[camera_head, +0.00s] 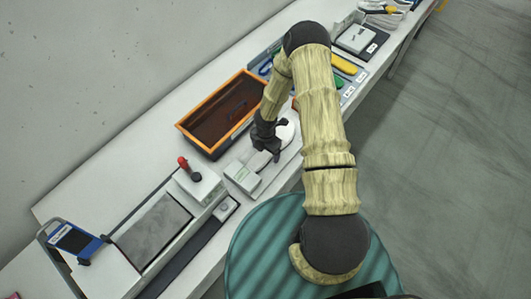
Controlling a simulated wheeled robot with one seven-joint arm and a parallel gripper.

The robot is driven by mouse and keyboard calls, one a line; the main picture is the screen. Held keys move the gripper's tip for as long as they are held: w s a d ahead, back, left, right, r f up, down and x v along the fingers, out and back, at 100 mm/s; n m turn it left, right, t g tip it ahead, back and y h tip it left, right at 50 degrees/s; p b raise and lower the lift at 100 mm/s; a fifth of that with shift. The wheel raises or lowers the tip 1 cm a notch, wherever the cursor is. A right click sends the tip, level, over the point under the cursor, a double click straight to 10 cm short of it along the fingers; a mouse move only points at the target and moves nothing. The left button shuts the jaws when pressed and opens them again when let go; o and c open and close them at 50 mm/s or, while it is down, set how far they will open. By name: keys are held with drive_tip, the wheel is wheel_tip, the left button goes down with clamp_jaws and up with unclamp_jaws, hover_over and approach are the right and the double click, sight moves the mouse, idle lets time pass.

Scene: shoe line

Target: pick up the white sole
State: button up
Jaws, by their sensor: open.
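My gripper (271,153) points down over the middle of the white bench, between a brown tray and the bench's front edge. Its jaws are open, though its fingers are small and dark here. A white rounded piece (287,132) lies just right of my gripper, partly hidden by it. It may be the white sole, but I cannot tell for sure. I cannot see anything between the fingers. Coloured soles, one yellow (344,63) and one green (339,82), lie in a labelled grey-blue rack (361,76) farther along, partly covered by my arm.
The brown tray with an orange rim (184,123) stands behind my gripper. A pale box (242,177) is close in front-left. A teal round surface (254,247) is at the bench front.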

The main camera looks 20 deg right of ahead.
sight(265, 152)
drive_tip(key=c, duration=1.2)
drive_tip(key=shift+r, duration=0.1)
drive_tip(key=shift+c, duration=0.2)
wheel_tip(265, 152, up, 10)
drive_tip(key=p, duration=0.8)
drive_tip(key=shift+a, duration=0.1)
